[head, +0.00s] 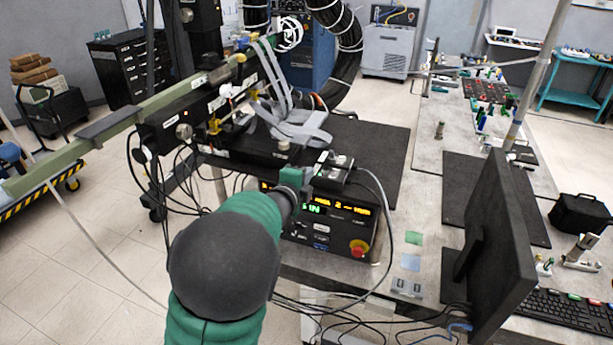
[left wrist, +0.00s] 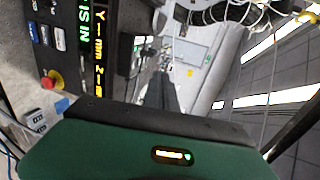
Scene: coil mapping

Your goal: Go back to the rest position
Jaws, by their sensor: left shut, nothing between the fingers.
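My left arm, green with a dark grey cap, reaches from the bottom of the head view toward the black control box (head: 345,212). My left gripper (head: 298,178) is at the arm's far end, in front of the box's upper edge, and is shut and empty. Whether it touches the box I cannot tell. The box has lit displays and a red button (head: 358,248). The left wrist view shows the box's front panel (left wrist: 74,22) sideways, with a green housing with a small lit display filling the bottom. My right gripper is not in view.
A grey table (head: 428,205) runs to the back right. A monitor (head: 497,245) and keyboard (head: 560,310) stand at right. The machine with a long olive beam (head: 80,155) and hanging cables is at left. Loose cables (head: 330,310) lie near the arm. Tiled floor is open at lower left.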

